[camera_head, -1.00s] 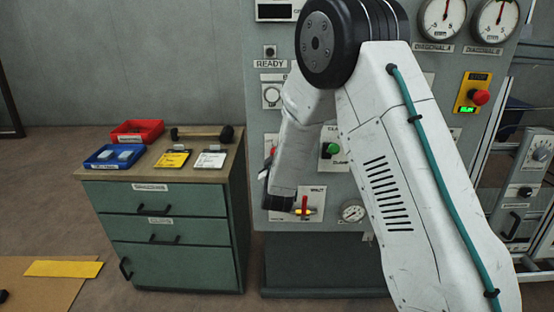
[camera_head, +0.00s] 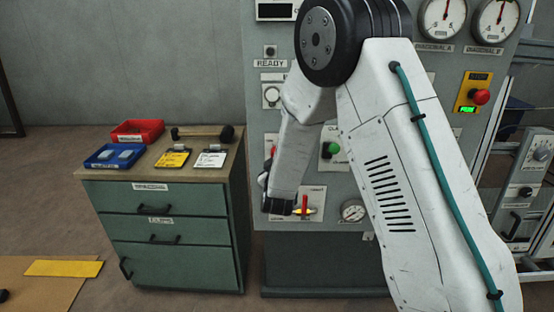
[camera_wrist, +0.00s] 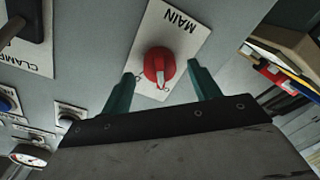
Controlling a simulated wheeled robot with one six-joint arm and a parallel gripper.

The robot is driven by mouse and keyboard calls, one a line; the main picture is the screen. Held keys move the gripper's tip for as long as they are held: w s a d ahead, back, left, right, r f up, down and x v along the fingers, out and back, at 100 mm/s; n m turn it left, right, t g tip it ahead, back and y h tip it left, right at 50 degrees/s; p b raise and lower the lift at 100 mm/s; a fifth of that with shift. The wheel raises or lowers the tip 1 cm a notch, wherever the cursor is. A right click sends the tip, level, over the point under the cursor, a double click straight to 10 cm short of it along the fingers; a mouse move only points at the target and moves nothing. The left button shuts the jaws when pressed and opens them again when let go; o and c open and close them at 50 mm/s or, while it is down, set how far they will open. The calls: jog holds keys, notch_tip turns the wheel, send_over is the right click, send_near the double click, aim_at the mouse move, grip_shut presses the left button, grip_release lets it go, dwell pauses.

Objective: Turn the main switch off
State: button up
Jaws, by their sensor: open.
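In the wrist view, the main switch is a red round knob (camera_wrist: 152,63) with a pale raised handle, on a white plate (camera_wrist: 176,22) marked MAIN. My gripper (camera_wrist: 160,72) is open, with its two teal fingers on either side of the knob. The fingers look apart from the knob; I cannot tell how far their tips are from the panel. In the head view, my arm's end (camera_head: 268,190) is close to the grey panel's lower left part, and my arm hides most of the switch area.
A black handle (camera_wrist: 32,18) on a CLAMP plate is left of the knob in the wrist view. In the head view, a red lever (camera_head: 304,203), a gauge (camera_head: 353,211) and a green knob (camera_head: 333,149) are on the panel. A drawer cabinet (camera_head: 170,215) stands left.

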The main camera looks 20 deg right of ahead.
jog(key=v, duration=0.6)
jog(key=shift+s, duration=0.2)
notch_tip(320, 180, down, 8)
jog(key=s+a+g+y, duration=0.2)
jog(key=a+g+y, duration=0.1)
jog(key=g, duration=0.1)
jog(key=s+a+m+g+y, duration=0.2)
jog(key=s+g+y, duration=0.1)
jog(key=s+g, duration=0.3)
jog(key=s+d+r+m+g, duration=0.1)
jog(key=s+d+r, duration=0.2)
jog(key=s+r, duration=0.4)
jog(key=s+d+r+g, duration=0.2)
jog(key=s+d+r, duration=0.2)
jog(key=s+r, duration=0.4)
jog(key=s+d+r+m+g, duration=0.1)
jog(key=s+r, duration=0.6)
jog(key=s, duration=1)
jog(key=shift+s+d+r+m+g+h, duration=0.35)
jog(key=shift+d+g, duration=0.35)
jog(key=shift+d, duration=0.5)
